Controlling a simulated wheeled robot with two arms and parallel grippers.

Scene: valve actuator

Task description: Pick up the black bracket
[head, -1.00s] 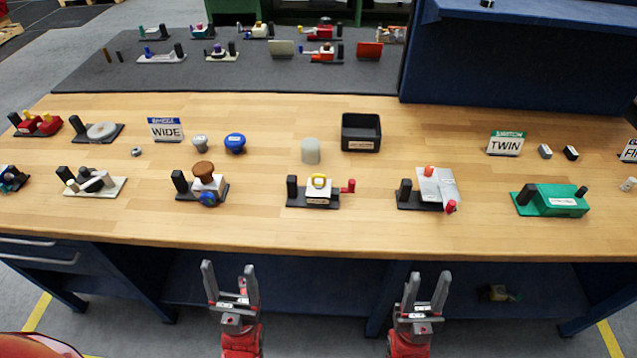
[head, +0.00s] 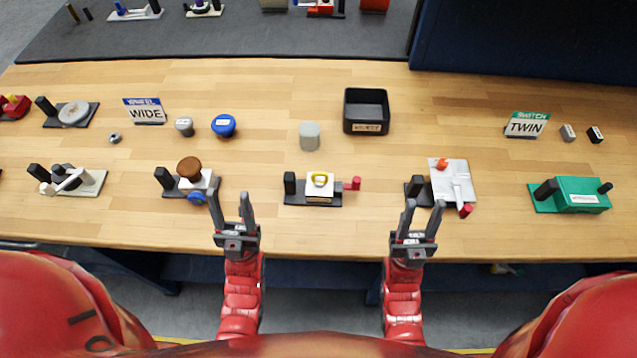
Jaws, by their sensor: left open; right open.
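I cannot tell for certain which part is the black bracket. Several fixtures on the wooden bench have a flat black base with an upright black post. One, at centre, is a black base (head: 297,195) carrying a white block with a yellow ring and a red knob. One to its left has a black post (head: 164,177) and a brown knob. One to its right has a black post (head: 417,185) beside a white plate. My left gripper (head: 230,207) is open and empty near the brown-knob fixture. My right gripper (head: 424,214) is open and empty just before the white-plate fixture.
A black tray (head: 366,112), a grey cylinder (head: 309,136) and a blue knob (head: 223,126) stand farther back. Signs read WIDE (head: 145,111) and TWIN (head: 527,125). A green fixture (head: 582,195) is at right. Bare bench lies between the fixtures.

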